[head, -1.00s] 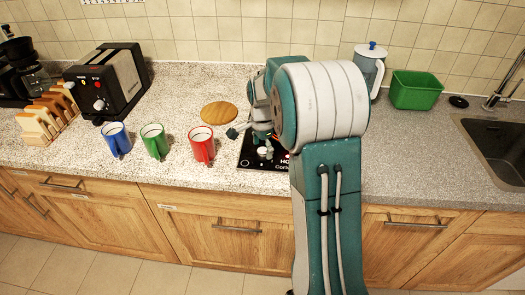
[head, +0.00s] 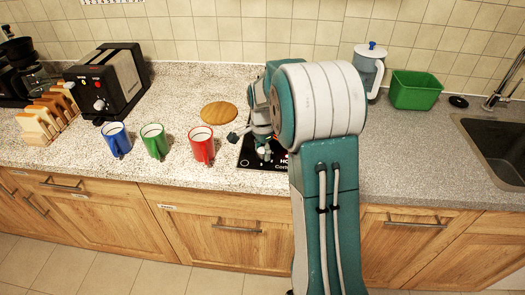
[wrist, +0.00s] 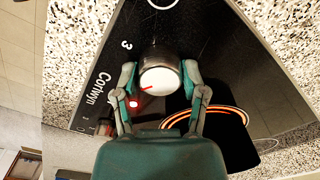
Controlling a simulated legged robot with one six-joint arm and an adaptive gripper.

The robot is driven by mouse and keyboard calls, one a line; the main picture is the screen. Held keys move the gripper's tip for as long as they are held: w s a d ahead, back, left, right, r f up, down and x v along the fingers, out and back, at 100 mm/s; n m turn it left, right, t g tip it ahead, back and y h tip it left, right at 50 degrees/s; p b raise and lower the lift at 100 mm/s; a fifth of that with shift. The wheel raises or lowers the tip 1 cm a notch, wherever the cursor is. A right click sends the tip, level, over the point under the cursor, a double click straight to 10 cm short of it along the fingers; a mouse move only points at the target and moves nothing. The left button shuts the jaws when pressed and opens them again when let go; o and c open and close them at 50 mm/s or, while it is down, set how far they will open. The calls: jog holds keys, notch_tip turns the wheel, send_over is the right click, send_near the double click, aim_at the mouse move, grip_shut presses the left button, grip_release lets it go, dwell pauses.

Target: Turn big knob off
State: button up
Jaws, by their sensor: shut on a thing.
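The big knob (wrist: 160,78) is round, with a silver side and a white top. A red mark on its top points to the left in the wrist view. It stands on a black hob (wrist: 205,50) lettered "Corlwyn". My gripper (wrist: 160,88) is shut on the knob, one teal finger on each side. A red light (wrist: 133,103) glows beside the left finger. An orange ring (wrist: 215,118) glows on the hob behind the right finger. In the head view, my arm hides much of the hob (head: 246,158).
Red (head: 202,146), green (head: 155,143) and blue (head: 116,140) mugs stand left of the hob. A round wooden board (head: 219,112) lies behind. A toaster (head: 108,82) is far left. A green bin (head: 414,90) and a jug (head: 368,72) stand to the right, before the sink (head: 497,150).

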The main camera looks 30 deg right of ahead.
jog(key=shift+f, duration=0.1)
jog(key=n, duration=0.5)
jog(key=shift+n, duration=0.4)
jog(key=n, duration=1.2)
jog(key=shift+n, duration=0.4)
jog(key=n, duration=0.5)
jog(key=o, duration=1.2)
jog(key=shift+w, duration=0.1)
jog(key=shift+c, duration=0.2)
